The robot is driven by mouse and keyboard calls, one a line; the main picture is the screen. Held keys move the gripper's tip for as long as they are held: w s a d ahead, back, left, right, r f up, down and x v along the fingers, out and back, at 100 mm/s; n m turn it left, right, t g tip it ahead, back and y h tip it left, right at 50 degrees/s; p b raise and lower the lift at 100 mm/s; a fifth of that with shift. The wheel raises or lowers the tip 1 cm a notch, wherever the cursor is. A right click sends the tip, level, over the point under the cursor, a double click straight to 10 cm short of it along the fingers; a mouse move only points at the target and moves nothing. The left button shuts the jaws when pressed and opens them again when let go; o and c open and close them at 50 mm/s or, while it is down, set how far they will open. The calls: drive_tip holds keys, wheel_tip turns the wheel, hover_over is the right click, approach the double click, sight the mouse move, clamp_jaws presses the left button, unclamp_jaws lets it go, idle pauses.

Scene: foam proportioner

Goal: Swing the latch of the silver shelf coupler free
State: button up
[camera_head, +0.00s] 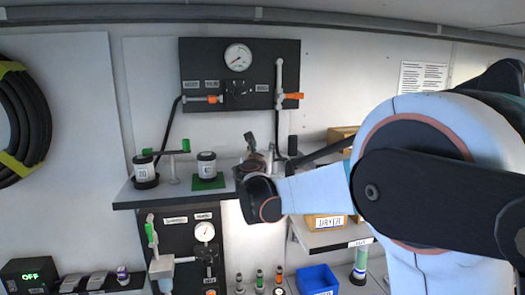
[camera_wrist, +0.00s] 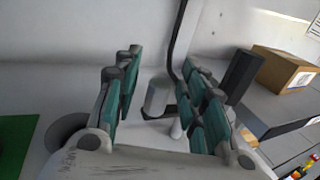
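In the wrist view a silver-grey cylindrical coupler (camera_wrist: 158,98) stands on the shelf, with a black hose (camera_wrist: 180,42) rising beside it. A small pale knob or lever (camera_wrist: 177,130) shows near its base; I cannot tell for sure whether this is the latch. My gripper (camera_wrist: 165,72) is open, its teal-padded fingers on either side of the coupler. A gap shows at the left finger; the right finger is close to the hose, contact unclear. In the head view my gripper (camera_head: 252,150) is over the shelf's right end, and my arm hides the coupler.
Two labelled jars (camera_head: 145,170) (camera_head: 207,167) stand on the dark-edged shelf (camera_head: 165,199), left of my gripper; one is on a green mat (camera_head: 209,183). A gauge panel (camera_head: 240,75) is above. A cardboard box (camera_wrist: 284,70) stands to the right. The shelf between mat and gripper looks clear.

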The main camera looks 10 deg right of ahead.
drive_tip(key=shift+w, duration=0.1)
clamp_jaws()
drive_tip(key=shift+d, duration=0.1)
drive_tip(key=n+y, duration=0.1)
drive_tip(key=s+n+y+b, duration=0.1)
drive_tip(key=y, duration=0.1)
drive_tip(key=n+t+y+b, duration=0.1)
drive_tip(key=y, duration=0.1)
drive_tip(key=shift+s+d+f, duration=0.15)
drive_tip(key=shift+s+d, duration=0.1)
drive_tip(key=n+y, duration=0.1)
drive_tip(key=n+y+b, duration=0.1)
drive_tip(key=y, duration=0.1)
drive_tip(key=s+n+y, duration=0.1)
drive_tip(key=shift+d, duration=0.25)
drive_tip(key=n+g+y, duration=0.1)
drive_tip(key=y, duration=0.1)
drive_tip(key=n+g+y+b, duration=0.1)
drive_tip(key=n+y, duration=0.1)
drive_tip(key=s+d+n+y+b, duration=0.1)
drive_tip(key=y, duration=0.1)
drive_tip(key=shift+g+y, duration=0.4)
drive_tip(key=shift+s+d+n+g+y+b, duration=0.2)
drive_tip(key=shift+d+n+g+y, duration=0.05)
drive_tip(key=shift+n+g+y, duration=0.6)
drive_tip(key=shift+s+d+n+g+y+b, duration=0.2)
drive_tip(key=shift+n+g+y, duration=0.45)
drive_tip(key=shift+n+y, duration=0.25)
